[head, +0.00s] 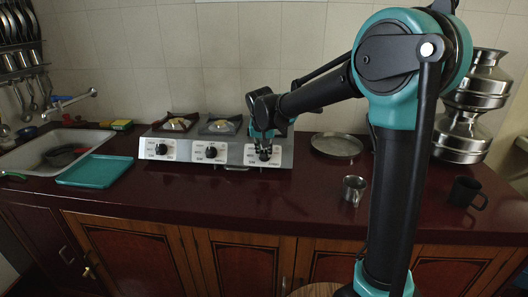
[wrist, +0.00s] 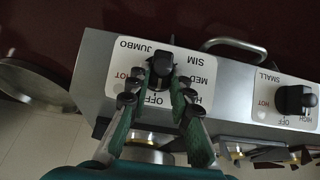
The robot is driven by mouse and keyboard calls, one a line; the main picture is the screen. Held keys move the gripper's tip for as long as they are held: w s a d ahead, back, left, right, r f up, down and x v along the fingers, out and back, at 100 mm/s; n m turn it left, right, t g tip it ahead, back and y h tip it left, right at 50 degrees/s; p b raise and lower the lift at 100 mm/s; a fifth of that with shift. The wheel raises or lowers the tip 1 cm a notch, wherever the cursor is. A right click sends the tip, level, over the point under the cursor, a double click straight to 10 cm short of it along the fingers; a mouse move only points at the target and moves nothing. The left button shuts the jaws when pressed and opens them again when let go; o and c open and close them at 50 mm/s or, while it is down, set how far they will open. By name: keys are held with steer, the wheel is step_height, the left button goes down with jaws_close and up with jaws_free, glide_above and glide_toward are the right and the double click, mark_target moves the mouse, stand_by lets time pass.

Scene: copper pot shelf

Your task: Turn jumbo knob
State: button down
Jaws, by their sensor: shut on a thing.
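The jumbo knob (wrist: 162,64) is black and sits on a white plate marked JUMBO, SIM, MED, HOT and OFF in the wrist view. It is the right-hand knob on the silver stove (head: 184,151) in the head view, where my gripper (head: 264,140) mostly covers it. In the wrist view my gripper (wrist: 160,82) has its green fingers with black tips on either side of the knob, shut on it. The fingers hide part of the plate. I cannot tell the knob's exact setting.
Another knob (wrist: 295,99), marked SMALL, sits beside it on the panel. A round metal plate (head: 337,145), a steel cup (head: 354,189) and a black mug (head: 467,192) stand right of the stove. A teal tray (head: 95,171) lies left by the sink.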

steer(key=shift+a, duration=0.1)
stand_by(0.3)
steer(key=n+h, duration=0.1)
steer(key=a+n+h, duration=0.1)
steer(key=n+h, duration=0.1)
steer(key=shift+f+n, duration=0.15)
steer(key=shift+n, duration=0.15)
steer(key=n+h, duration=0.1)
steer(key=n+t+h, duration=0.1)
steer(key=n, duration=0.1)
steer(key=n+t+h, duration=0.1)
steer(key=shift+s+a+f+n+h, duration=0.2)
steer(key=shift+a+f+n+h, duration=0.1)
steer(key=shift+h, duration=0.1)
stand_by(0.4)
steer(key=c, duration=1.4)
jaws_free()
steer(key=shift+o, duration=0.2)
